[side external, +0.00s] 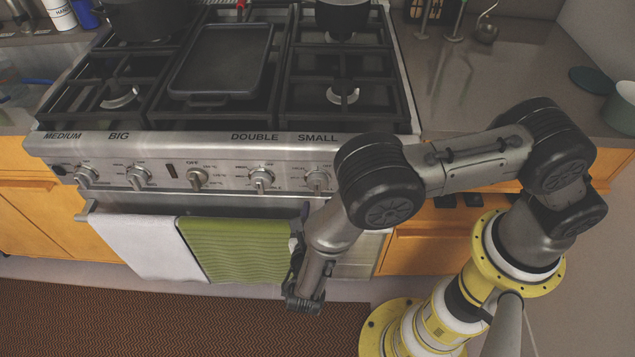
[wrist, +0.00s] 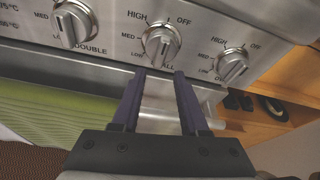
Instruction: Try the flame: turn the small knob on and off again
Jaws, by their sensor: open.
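The small knob (side external: 318,180) is a round metal knob with a raised grip bar, on the stove's front panel under the word SMALL. In the wrist view the small knob (wrist: 161,43) is in the middle, its bar near upright and slightly slanted. I cannot tell which mark it points to. My gripper (wrist: 159,73) is open and empty, its two purple fingers just below the knob in the picture, one toward each side; contact is not clear. In the side view my gripper (side external: 303,212) is small and dark before the panel. The front right burner (side external: 343,95) shows no flame.
The double knob (wrist: 73,24) is left of the small knob, and another knob (wrist: 231,65) is to its right. The oven handle bar with a green towel (side external: 236,248) and a white towel (side external: 140,246) lies below the panel. A griddle (side external: 220,62) and pots stand on top.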

